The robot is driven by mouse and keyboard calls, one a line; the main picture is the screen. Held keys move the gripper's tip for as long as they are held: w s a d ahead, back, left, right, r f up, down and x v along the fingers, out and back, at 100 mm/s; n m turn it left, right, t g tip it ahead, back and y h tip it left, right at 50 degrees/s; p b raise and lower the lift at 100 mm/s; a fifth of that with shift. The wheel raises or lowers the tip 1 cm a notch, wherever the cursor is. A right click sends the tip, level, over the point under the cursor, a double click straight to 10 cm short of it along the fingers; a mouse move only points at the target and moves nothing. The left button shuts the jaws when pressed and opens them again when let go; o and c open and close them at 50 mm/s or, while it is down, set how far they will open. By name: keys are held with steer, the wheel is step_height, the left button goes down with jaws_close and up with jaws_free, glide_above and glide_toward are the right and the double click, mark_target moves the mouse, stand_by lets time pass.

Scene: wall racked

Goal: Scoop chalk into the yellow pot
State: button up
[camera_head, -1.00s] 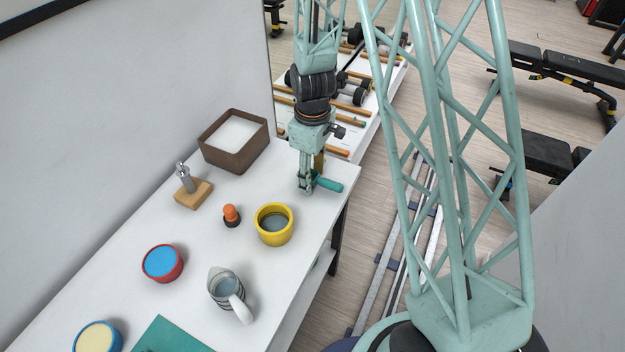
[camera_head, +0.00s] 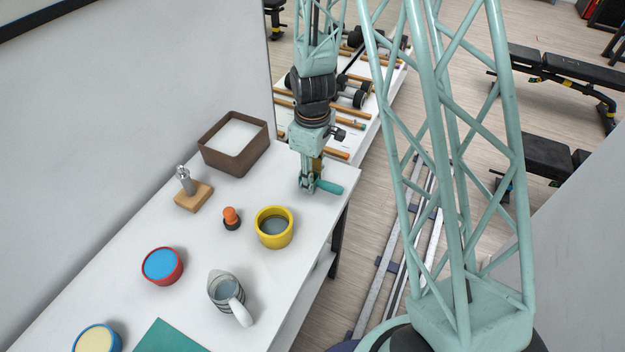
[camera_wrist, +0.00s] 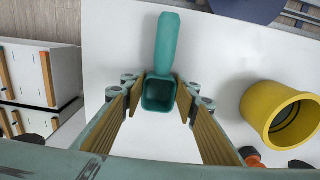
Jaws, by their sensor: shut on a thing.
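A teal scoop (camera_head: 329,187) lies near the right edge of the white table. In the wrist view the scoop (camera_wrist: 166,50) has its handle pointing up the picture and its square cup between my fingers. My gripper (camera_head: 307,187) points down and is shut on the scoop, low at the table top; it also shows in the wrist view (camera_wrist: 160,92). The yellow pot (camera_head: 275,238) stands just in front of my gripper in the head view and at right in the wrist view (camera_wrist: 262,104). White material that looks like chalk (camera_head: 236,135) fills part of a brown box (camera_head: 231,163) behind left.
A wooden block with a metal piece (camera_head: 194,197) and an orange-and-black object (camera_head: 231,218) stand left of the pot. A wall borders the table's left.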

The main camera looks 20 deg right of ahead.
steer(key=shift+r, duration=0.15)
steer(key=shift+r, duration=1.6)
steer(key=s, duration=0.4)
steer(key=s+a, duration=0.1)
steer(key=s, duration=0.4)
steer(key=s+a+r, duration=0.1)
steer(key=s, duration=0.3)
steer(key=shift+s+a+r, duration=0.1)
steer(key=shift+s+a, duration=0.1)
steer(key=shift+b, duration=0.5)
steer(key=shift+s+b, duration=0.25)
steer(key=shift+b, duration=0.8)
steer(key=shift+s+a+r+b, duration=0.15)
steer(key=shift+s+b, duration=0.8)
steer(key=shift+b, duration=1.1)
steer(key=shift+w+a, duration=0.1)
